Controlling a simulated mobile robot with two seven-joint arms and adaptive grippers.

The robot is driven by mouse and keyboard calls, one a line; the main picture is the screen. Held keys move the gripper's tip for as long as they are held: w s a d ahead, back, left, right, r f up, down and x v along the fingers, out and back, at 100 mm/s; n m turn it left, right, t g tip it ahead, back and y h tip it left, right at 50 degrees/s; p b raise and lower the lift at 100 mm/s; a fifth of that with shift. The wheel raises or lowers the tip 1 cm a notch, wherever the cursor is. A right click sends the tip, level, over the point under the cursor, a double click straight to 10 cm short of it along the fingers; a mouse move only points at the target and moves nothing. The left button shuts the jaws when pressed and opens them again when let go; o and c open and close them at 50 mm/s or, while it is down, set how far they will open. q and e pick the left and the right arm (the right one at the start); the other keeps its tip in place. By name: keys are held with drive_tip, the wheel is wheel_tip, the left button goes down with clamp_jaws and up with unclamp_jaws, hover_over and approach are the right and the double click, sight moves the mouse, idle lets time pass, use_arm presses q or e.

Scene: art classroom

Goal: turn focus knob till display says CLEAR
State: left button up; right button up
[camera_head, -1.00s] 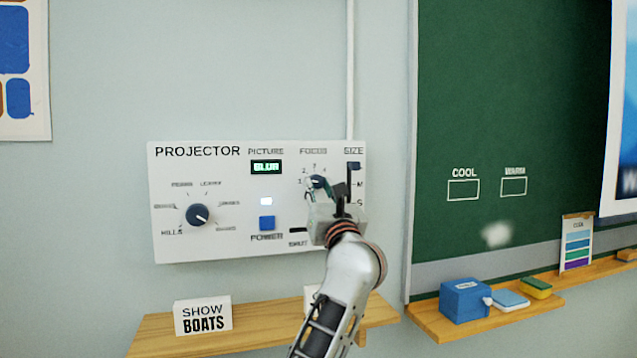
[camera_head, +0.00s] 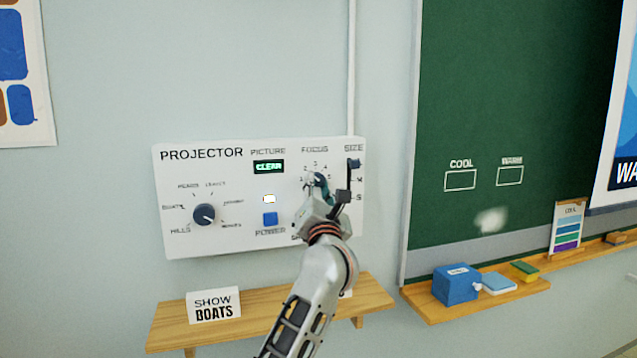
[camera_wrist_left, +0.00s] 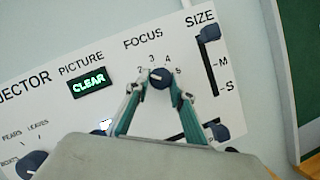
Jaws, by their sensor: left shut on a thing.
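The white projector panel (camera_head: 240,238) is on the wall. Its picture display (camera_head: 268,167) reads CLEAR in green, and the display also shows in the left wrist view (camera_wrist_left: 89,83). My left gripper (camera_head: 318,184) is at the focus knob, and in the left wrist view (camera_wrist_left: 158,88) its two fingers are on either side of it. The gripper is shut on the dark round focus knob (camera_wrist_left: 160,78), whose white mark points up, between 3 and 4. In the head view the gripper partly hides the knob. My right gripper is not in view.
The size slider (camera_head: 353,163) is close to the right of the focus knob. A picture dial (camera_head: 204,214) and blue power button (camera_head: 270,219) are to the left. Below are a wooden shelf (camera_head: 262,309) and a SHOW BOATS card (camera_head: 213,305). A green chalkboard (camera_head: 500,110) is at right.

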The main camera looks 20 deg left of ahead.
use_arm(q)
drive_tip(key=shift+a, duration=0.1)
idle(0.3)
drive_tip(key=o, duration=1.1)
drive_tip(key=shift+o, duration=0.2)
drive_tip(key=v, duration=0.7)
drive_tip(key=shift+s, duration=0.25)
drive_tip(key=shift+f, duration=0.15)
